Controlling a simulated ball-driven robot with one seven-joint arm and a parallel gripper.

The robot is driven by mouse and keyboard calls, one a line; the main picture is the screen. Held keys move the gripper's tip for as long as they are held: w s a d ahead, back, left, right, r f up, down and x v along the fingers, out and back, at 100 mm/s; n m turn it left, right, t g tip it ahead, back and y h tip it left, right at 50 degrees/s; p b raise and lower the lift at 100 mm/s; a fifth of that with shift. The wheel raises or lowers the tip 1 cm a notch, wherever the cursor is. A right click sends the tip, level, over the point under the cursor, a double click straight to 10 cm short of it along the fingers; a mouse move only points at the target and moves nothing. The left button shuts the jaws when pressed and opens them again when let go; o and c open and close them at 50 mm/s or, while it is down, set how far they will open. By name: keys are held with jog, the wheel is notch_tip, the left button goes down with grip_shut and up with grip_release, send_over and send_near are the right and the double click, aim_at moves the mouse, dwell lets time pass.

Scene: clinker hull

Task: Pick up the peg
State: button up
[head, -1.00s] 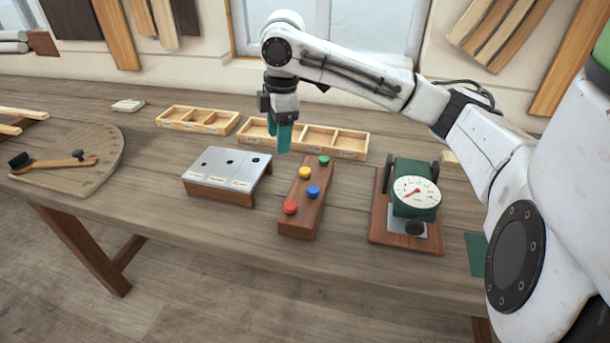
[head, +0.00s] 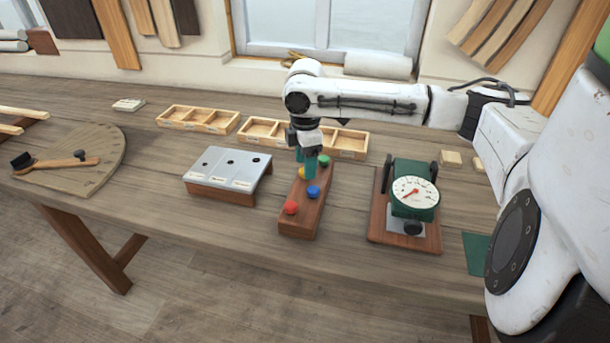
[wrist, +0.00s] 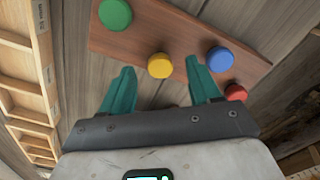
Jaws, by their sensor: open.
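A wooden block (head: 304,221) on the bench holds several round-headed coloured pegs; which one the task means I cannot tell. The red peg (head: 291,208) is at the near end, with the blue peg (head: 313,192) behind it and the green peg (head: 323,160) at the far end. The yellow peg (wrist: 160,65) is partly hidden behind my gripper (head: 306,176) in the head view. My gripper points down over the block, its teal fingers apart and empty. In the wrist view, the yellow peg's head lies just beyond and between the fingertips (wrist: 162,76), and the blue peg (wrist: 220,59) is close to the right fingertip.
A metal-topped stand with holes (head: 229,170) is left of the block. A green dial gauge on a wooden base (head: 405,237) is to the right. Shallow compartment trays (head: 198,119) stand behind. Bare bench lies between the block and the gauge.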

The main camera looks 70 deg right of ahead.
jog(key=shift+f, duration=0.75)
jog(key=shift+c, duration=0.3)
jog(key=c, duration=1)
